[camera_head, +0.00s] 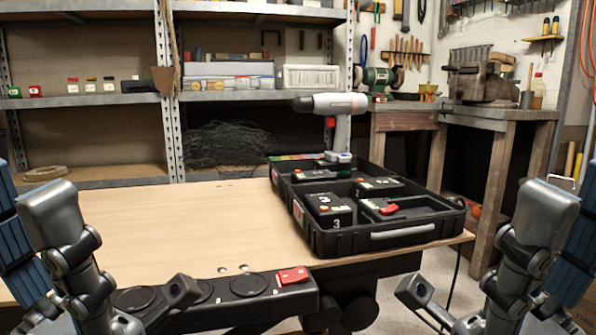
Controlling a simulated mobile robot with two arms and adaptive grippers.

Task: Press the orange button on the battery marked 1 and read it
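An open black case (375,243) stands on the right part of the wooden table. Its front left compartment holds a black battery (328,207) with an orange button on top and a white 3. Another black battery (378,187) with an orange button lies behind it; its number is too small to read. A dark block (313,175) lies at the back left of the case, its marking unclear. I cannot tell which battery is marked 1. My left gripper (120,245) and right gripper (475,245) are open and empty, in front of the table and apart from the case.
A grey and white drill (338,115) stands upright at the back of the case. A red-topped item (389,209) lies in its front right compartment. The table's left part (190,220) is bare. Metal shelves (90,100) and a workbench with a vise (485,85) stand behind.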

